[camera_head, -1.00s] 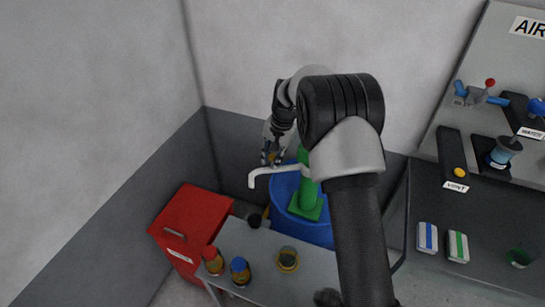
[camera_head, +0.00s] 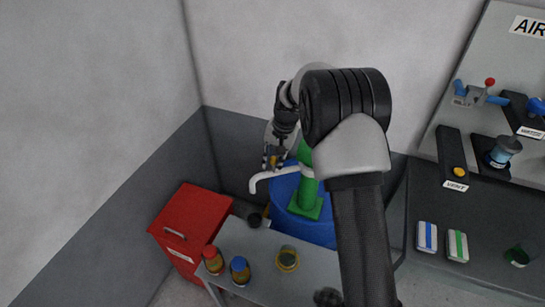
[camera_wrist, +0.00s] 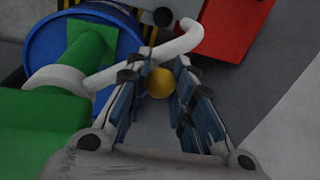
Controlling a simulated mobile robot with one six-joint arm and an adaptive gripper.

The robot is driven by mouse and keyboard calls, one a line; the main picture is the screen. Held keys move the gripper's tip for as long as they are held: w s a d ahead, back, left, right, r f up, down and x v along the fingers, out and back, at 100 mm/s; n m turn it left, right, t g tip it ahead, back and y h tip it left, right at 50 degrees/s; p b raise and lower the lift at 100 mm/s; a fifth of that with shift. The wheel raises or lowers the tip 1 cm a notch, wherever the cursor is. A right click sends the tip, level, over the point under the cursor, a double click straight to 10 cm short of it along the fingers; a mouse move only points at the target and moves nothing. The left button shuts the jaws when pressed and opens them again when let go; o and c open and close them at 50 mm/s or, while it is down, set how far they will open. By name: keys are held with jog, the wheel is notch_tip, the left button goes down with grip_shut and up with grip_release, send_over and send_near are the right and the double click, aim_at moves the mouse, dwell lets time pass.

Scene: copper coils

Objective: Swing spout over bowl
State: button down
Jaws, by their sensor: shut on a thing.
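The white spout (camera_head: 280,173) reaches left from a green post (camera_head: 305,190), and its bent tip hangs left of the blue round vessel (camera_head: 282,186). The spout (camera_wrist: 150,60) also shows in the wrist view, with its tip near the red box. My gripper (camera_head: 271,160) is at the spout, behind it in the head view. In the wrist view its fingers (camera_wrist: 158,92) stand either side of a small yellow knob (camera_wrist: 160,83), shut on it. The knob's join to the spout is hidden. I cannot tell whether the blue vessel is the bowl.
A grey table (camera_head: 258,288) in front bears a red-capped jar (camera_head: 213,260), a blue-capped jar (camera_head: 240,270) and a yellowish round container (camera_head: 287,258). A red box (camera_head: 192,222) stands at left. A dark panel bench (camera_head: 480,250) is at right. Walls close off the left and back.

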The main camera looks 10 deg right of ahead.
jog(key=s+d+n+g, duration=0.1)
jog(key=s+d+n, duration=0.2)
jog(key=s+n, duration=0.4)
jog(key=shift+s+d+n+g, duration=0.3)
jog(key=shift+s, duration=0.35)
jog(key=c, duration=1.3)
grip_release()
jog(key=shift+c, duration=0.2)
jog(key=shift+r, duration=0.1)
notch_tip(320, 180, up, 12)
jog(key=d, duration=0.2)
jog(key=shift+w+d, duration=0.15)
